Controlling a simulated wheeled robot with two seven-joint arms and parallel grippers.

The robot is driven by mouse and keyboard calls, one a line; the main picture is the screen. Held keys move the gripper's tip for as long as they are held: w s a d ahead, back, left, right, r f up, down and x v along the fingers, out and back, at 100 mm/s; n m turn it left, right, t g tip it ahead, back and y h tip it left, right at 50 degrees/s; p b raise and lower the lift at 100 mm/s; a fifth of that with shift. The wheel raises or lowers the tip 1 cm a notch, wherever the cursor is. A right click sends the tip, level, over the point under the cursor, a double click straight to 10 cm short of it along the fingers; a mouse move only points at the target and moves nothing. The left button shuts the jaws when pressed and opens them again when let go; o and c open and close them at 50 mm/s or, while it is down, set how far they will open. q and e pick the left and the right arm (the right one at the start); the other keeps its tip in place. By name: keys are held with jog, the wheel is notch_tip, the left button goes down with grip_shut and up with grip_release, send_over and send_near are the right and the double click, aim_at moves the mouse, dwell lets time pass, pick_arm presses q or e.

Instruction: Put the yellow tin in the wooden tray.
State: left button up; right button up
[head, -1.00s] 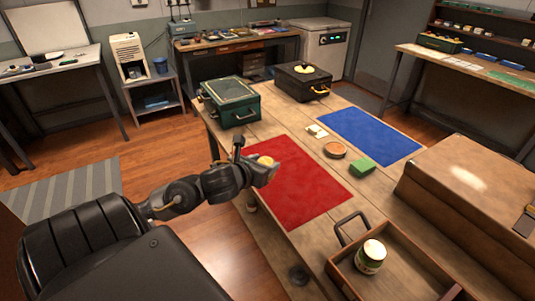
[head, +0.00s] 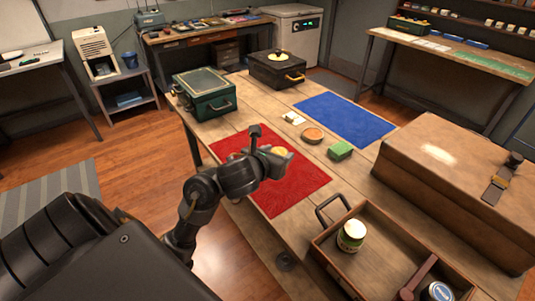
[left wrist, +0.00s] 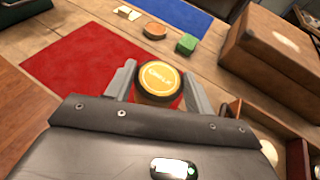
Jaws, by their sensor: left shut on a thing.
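My left gripper (head: 270,158) is shut on the yellow tin (head: 279,151) and holds it over the red mat (head: 305,178). In the left wrist view the tin (left wrist: 159,80) shows its round yellow lid between the two fingers. The wooden tray (head: 375,274) is at the front right of the table, to the right of my left gripper. It has a dark handle at its left end. A green-and-white jar (head: 351,236) stands in it, with a blue-lidded tin (head: 440,291) and a brown-handled tool (head: 418,279) nearer the front. My right gripper is not in view.
A large brown case (head: 450,175) stands right behind the tray. A green block (head: 340,150), an orange round tin (head: 312,135) and a blue mat (head: 345,117) lie beyond the red mat. A green box (head: 205,95) and a black box (head: 277,70) stand at the back.

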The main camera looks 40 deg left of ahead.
pick_arm(q)
jog(key=shift+w+d+r, duration=0.2)
jog(key=shift+d+r, duration=0.05)
jog(key=shift+d, duration=0.25)
jog(key=shift+w+d+r, duration=0.2)
jog(key=shift+d, duration=0.3)
jog(key=w+d+r+m+h, duration=0.1)
jog(key=d+r, duration=0.3)
jog(key=d, duration=0.4)
jog(key=shift+w+m+h, duration=0.3)
jog(key=shift+w+h, duration=0.1)
jog(key=shift+w, duration=0.05)
